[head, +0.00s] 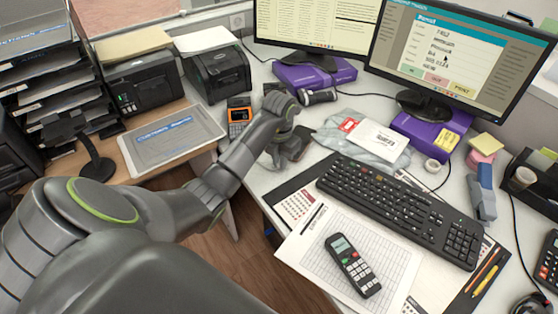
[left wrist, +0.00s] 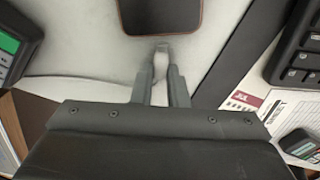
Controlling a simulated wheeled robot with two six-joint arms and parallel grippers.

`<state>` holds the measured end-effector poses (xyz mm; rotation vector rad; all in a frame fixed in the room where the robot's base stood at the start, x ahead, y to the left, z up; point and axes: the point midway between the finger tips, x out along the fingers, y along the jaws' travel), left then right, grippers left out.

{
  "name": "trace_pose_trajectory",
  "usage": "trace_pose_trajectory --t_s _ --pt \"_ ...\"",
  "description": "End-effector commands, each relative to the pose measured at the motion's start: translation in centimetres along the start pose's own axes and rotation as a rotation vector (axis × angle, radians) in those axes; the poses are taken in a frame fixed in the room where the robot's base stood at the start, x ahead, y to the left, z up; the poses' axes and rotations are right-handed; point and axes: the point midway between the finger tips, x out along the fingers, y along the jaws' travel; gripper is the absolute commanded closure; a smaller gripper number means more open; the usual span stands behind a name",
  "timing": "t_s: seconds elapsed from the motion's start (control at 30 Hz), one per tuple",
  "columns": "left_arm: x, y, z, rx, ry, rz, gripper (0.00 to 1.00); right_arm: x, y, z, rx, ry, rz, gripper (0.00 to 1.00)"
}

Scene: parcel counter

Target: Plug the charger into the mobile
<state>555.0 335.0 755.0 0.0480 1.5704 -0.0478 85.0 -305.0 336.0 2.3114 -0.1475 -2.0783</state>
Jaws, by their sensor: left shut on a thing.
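The mobile (left wrist: 160,14) is dark with a thin brown-orange rim. It lies on the white counter at the top of the left wrist view, its near end facing my gripper. My left gripper (left wrist: 161,74) is shut on the charger's pale plug (left wrist: 161,54), which sticks out between the fingertips toward the mobile. A small gap shows between plug and mobile. My right gripper is not in view.
An orange-edged card terminal (head: 238,114) stands left of my gripper. A keyboard (head: 400,205), a printed sheet and a handset (head: 352,264) lie to the right. A grey parcel bag with a white label (head: 374,138) lies beyond. A tablet (head: 172,138) lies on the wooden desk at left.

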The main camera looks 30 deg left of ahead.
Motion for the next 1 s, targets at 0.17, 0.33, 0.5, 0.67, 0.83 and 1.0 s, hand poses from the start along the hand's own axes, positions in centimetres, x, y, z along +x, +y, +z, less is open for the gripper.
trace_pose_trajectory --t_s 0.17,0.33,0.5,0.67,0.83,1.0 --pt "0.03 0.05 0.23 0.000 0.000 0.000 0.99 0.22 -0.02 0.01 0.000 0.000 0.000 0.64" --pt "0.04 0.09 0.42 0.000 0.000 0.000 0.99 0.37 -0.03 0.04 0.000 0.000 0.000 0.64" --pt "0.04 0.12 0.61 0.000 0.000 0.000 0.99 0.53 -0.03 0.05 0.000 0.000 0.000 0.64" --pt "0.03 0.15 0.81 0.000 0.000 0.000 0.99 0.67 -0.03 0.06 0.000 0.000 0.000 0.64" --pt "-0.01 0.16 0.87 0.000 0.000 0.000 0.75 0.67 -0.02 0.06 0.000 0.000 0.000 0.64" --pt "0.00 0.16 0.87 0.000 0.000 0.000 0.61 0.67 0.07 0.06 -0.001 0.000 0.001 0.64"
